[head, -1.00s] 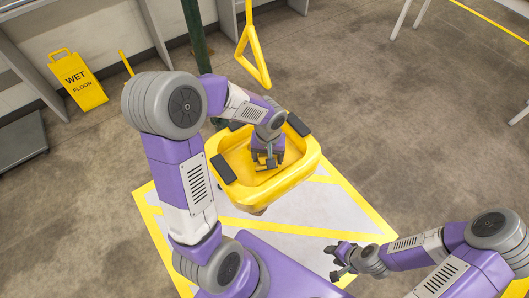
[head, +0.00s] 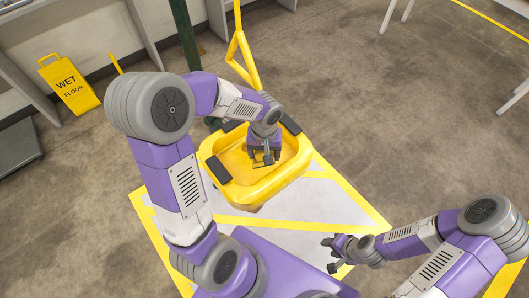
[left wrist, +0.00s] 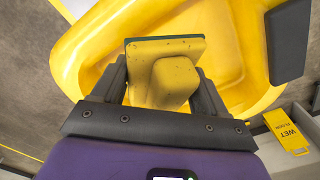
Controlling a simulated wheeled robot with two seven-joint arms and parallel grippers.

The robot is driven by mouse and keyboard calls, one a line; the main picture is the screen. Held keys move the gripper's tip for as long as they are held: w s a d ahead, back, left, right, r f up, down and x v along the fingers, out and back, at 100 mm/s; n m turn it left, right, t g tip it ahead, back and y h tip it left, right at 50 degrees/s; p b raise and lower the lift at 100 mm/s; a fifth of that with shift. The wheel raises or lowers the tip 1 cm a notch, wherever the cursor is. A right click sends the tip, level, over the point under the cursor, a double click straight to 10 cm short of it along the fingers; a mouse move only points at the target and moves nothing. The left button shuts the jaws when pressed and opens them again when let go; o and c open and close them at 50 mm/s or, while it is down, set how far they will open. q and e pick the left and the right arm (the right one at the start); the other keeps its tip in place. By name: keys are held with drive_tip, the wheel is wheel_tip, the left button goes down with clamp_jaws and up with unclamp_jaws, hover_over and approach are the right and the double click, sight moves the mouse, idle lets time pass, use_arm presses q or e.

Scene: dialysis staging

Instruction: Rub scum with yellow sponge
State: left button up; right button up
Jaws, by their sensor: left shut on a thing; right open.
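The yellow sponge (left wrist: 168,80) sits between the two dark fingers of my left gripper (left wrist: 162,88) in the left wrist view. It is a speckled yellow block with a thin green layer along its far edge. My left gripper (head: 263,159) is shut on it, over the inside of a yellow tub (head: 272,191) in the head view. The tub's wall also shows in the left wrist view (left wrist: 75,48). I cannot tell whether the sponge touches the tub floor. I cannot make out the scum clearly. My right gripper (head: 335,256) is open and empty, low and right of the tub.
Dark pads (head: 217,169) sit on the tub's rim. A yellow handle (head: 245,60) rises behind it. A yellow wet-floor sign (head: 70,84) stands at the left by grey shelving. Yellow tape (head: 352,189) marks the floor. Open floor lies to the right.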

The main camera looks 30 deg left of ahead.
use_arm(q)
drive_tip(key=shift+r+p, duration=0.45)
drive_tip(key=shift+r, duration=0.5)
drive_tip(key=shift+r+p, duration=1.2)
drive_tip(key=shift+r, duration=0.35)
drive_tip(key=shift+f, duration=0.1)
